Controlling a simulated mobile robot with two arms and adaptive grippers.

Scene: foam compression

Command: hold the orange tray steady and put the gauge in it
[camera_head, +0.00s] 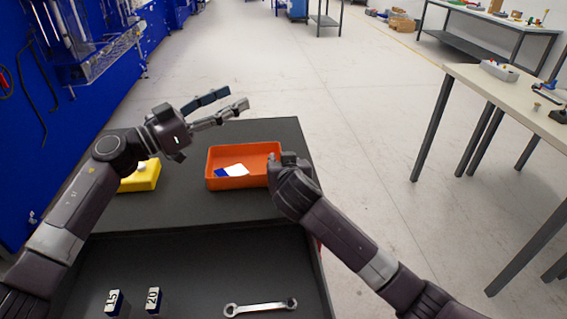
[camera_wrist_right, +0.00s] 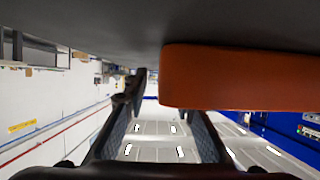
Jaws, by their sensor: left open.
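The orange tray (camera_head: 214,178) sits on the dark cart top, and its side fills the upper right of the right wrist view (camera_wrist_right: 240,82). A small blue and white piece (camera_head: 232,170) lies inside it; I cannot tell whether it is the gauge. My left gripper (camera_head: 228,104) is open and empty, raised above the cart beyond the tray's far left. My right gripper (camera_head: 284,160) is at the tray's right wall.
A yellow block (camera_head: 142,177) with something pale on it is partly behind my left arm. An open drawer holds a wrench (camera_head: 260,308) and two blocks marked 15 (camera_head: 114,301) and 20 (camera_head: 153,300). A workbench (camera_head: 500,90) stands right; the floor between is clear.

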